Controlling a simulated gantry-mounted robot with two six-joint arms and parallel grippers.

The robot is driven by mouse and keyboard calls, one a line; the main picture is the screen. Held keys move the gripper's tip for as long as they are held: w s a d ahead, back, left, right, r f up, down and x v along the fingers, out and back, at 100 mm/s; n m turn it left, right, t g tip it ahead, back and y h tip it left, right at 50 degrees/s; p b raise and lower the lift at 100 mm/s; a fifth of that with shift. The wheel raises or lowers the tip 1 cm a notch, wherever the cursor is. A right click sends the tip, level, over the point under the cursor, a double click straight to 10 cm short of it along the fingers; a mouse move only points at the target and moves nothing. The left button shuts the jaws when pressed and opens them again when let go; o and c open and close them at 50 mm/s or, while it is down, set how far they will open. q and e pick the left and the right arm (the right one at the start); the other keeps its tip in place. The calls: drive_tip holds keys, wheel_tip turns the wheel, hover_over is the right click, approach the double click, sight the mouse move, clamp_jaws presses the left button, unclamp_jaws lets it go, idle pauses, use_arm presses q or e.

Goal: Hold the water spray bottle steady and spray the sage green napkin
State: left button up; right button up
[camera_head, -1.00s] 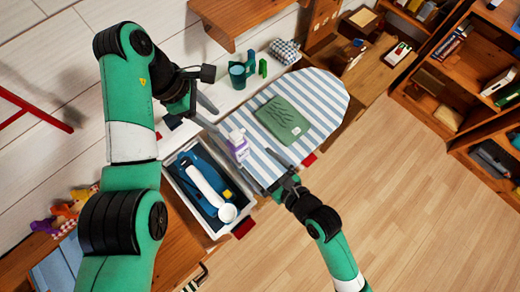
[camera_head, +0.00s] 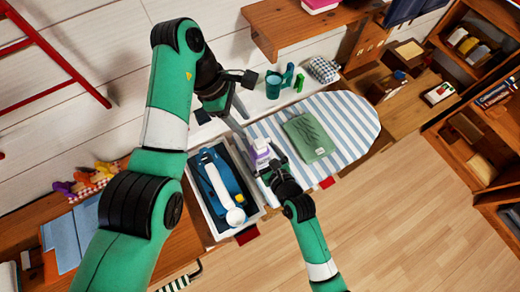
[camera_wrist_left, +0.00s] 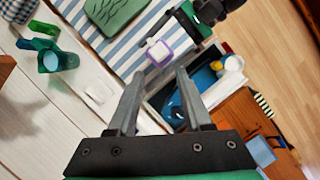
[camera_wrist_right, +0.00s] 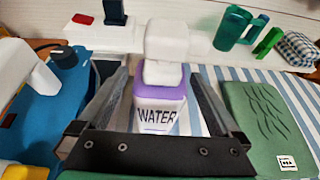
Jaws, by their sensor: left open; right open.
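The water spray bottle (camera_head: 262,152), white with a purple band and a WATER label, stands upright on the striped ironing board (camera_head: 345,113). The sage green napkin (camera_head: 308,138) lies flat and folded on the board, right of the bottle. My right gripper (camera_head: 272,168) is open with its fingers on both sides of the bottle; in the right wrist view the bottle (camera_wrist_right: 160,95) stands between them, and I cannot tell whether they touch it. My left gripper (camera_head: 238,122) is open and empty, above and behind the bottle; the left wrist view shows the bottle (camera_wrist_left: 159,52) beyond its fingertips.
A tray (camera_head: 216,236) holding a blue and white iron (camera_head: 222,185) is left of the bottle. A teal mug (camera_head: 274,86), a green item (camera_head: 299,82) and a checked cloth bundle (camera_head: 323,70) stand at the back. The board's right part is clear.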

clamp_jaws()
use_arm(q)
clamp_jaws()
idle(0.5)
idle(1.4)
